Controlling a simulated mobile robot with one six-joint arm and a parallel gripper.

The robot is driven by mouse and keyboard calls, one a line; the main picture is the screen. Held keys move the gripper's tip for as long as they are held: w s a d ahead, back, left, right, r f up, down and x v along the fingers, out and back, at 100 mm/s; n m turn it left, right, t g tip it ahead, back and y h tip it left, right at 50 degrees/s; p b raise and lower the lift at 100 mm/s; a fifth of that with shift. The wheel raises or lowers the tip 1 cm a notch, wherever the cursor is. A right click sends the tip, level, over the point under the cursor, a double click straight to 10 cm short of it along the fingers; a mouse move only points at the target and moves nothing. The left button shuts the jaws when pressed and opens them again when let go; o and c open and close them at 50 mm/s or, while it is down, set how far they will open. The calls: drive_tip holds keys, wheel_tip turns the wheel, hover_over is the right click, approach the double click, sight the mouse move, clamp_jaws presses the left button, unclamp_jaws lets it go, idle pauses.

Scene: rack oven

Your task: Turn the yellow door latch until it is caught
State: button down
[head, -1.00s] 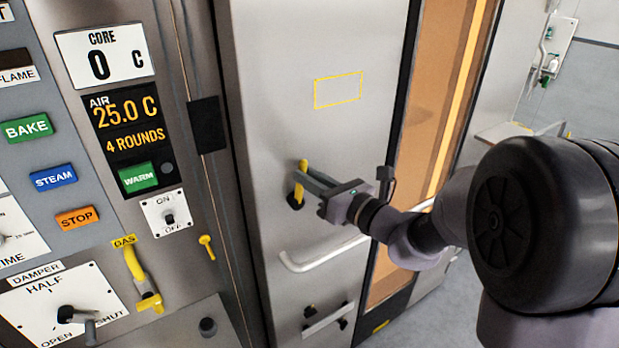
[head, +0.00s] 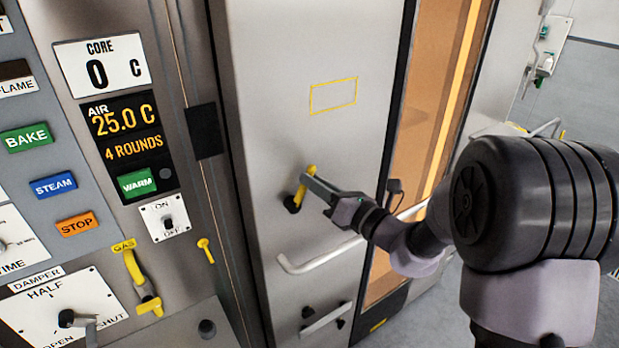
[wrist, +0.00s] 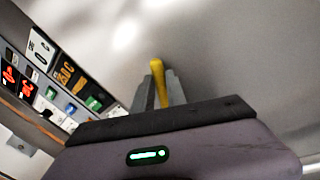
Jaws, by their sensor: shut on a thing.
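The yellow door latch (head: 303,185) is a short lever on a dark round pivot on the steel door (head: 255,130). In the head view it leans up and to the right from its pivot. My gripper (head: 310,178) is shut on its upper end, coming from the right. In the wrist view the yellow latch (wrist: 158,80) stands between the two grey fingers (wrist: 160,92). The fingers hide part of the latch.
A white door handle (head: 320,257) runs below the latch. A control panel with buttons, a yellow gas lever (head: 135,270) and a damper plate (head: 60,305) is at the left. A tall orange-lit window (head: 425,110) is right of the latch.

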wheel_tip(320, 180, down, 7)
drive_tip(key=w+d+m+t+h+p, duration=0.1)
drive_tip(key=m+p, duration=0.5)
drive_tip(key=m, duration=0.8)
drive_tip(key=shift+w+d+t, duration=0.5)
drive_tip(key=shift+d+t, duration=0.45)
drive_tip(key=shift+t, duration=0.15)
drive_tip(key=shift+f, duration=0.1)
drive_tip(key=c, duration=1.3)
unclamp_jaws()
drive_tip(key=shift+c, duration=0.2)
drive_tip(key=shift+s+d, duration=0.1)
drive_tip(key=b+v, duration=0.1)
drive_tip(key=v, duration=1.6)
drive_tip(key=shift+s+b, duration=0.2)
drive_tip(key=shift+b, duration=0.15)
